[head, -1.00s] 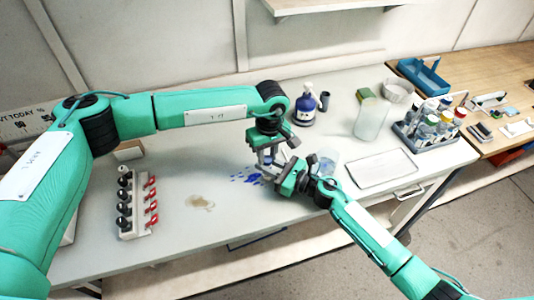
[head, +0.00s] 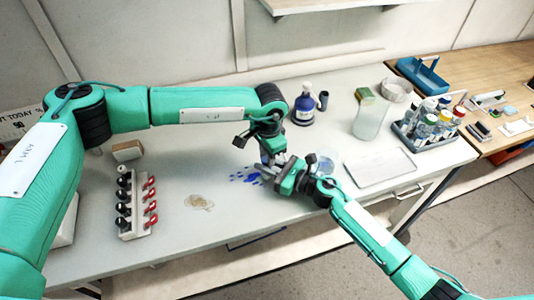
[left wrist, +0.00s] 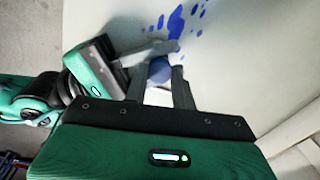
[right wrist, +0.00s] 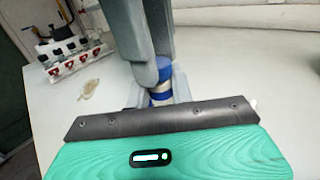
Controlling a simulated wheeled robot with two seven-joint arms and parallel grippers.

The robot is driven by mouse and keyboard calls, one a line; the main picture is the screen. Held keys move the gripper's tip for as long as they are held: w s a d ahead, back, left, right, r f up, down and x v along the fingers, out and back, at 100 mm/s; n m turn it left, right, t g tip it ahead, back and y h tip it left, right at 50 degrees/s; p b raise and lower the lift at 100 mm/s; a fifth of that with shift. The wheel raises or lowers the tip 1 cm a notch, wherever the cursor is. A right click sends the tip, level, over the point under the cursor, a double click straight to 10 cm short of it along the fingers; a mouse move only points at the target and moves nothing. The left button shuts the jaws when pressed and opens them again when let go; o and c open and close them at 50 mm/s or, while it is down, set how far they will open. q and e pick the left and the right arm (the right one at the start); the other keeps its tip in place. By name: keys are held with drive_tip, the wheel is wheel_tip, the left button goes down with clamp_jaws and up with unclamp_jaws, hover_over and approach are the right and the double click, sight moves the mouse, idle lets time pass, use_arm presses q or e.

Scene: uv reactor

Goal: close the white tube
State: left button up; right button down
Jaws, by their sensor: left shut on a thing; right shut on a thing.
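The white tube (right wrist: 158,90) is upright between the fingers of my right gripper (right wrist: 158,88) in the right wrist view, with white and blue parts showing. A blue cap (right wrist: 163,66) is at its top, and it also shows in the left wrist view (left wrist: 159,70). My left gripper (left wrist: 158,78) comes from above and is shut on the cap. My right gripper (head: 272,172) is shut on the tube from the side. In the head view the grippers mostly hide the tube and cap. I cannot tell whether the cap is fully seated.
Blue spots (head: 246,178) mark the table below the grippers. A rack with red clips (head: 136,205) stands left. A blue bottle (head: 304,104) stands behind. The front middle is clear.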

idle(0.3)
use_arm(q)
drive_tip(key=o, duration=0.9)
drive_tip(key=shift+o, duration=0.2)
drive_tip(key=shift+r, duration=2.25)
drive_tip(key=shift+c, duration=0.2)
